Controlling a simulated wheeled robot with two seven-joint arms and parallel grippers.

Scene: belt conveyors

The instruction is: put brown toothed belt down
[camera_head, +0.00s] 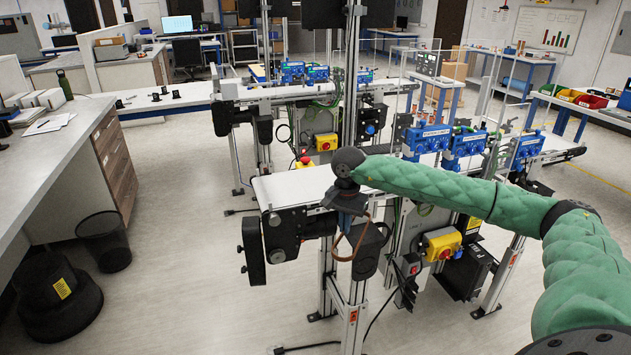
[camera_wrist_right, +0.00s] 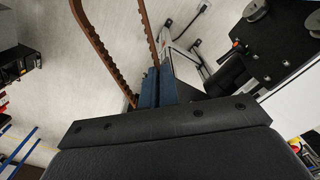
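The brown toothed belt (camera_head: 342,244) hangs as a loose loop below my right gripper (camera_head: 347,207) in the head view. In the right wrist view the belt (camera_wrist_right: 93,48) runs to the blue fingertips of the right gripper (camera_wrist_right: 157,87), which are close together with the belt between them. The gripper appears over the near end of the white conveyor (camera_head: 288,187), beside its black drive unit; in the head view I cannot tell whether the belt touches the conveyor. My left gripper is not in view.
A yellow switch box (camera_head: 442,244) is mounted on the conveyor frame. A second conveyor (camera_head: 290,92) stands behind. A grey counter (camera_head: 42,165) is at the left, with a black bin (camera_head: 104,243) beside it. Open floor lies between the counter and the conveyor.

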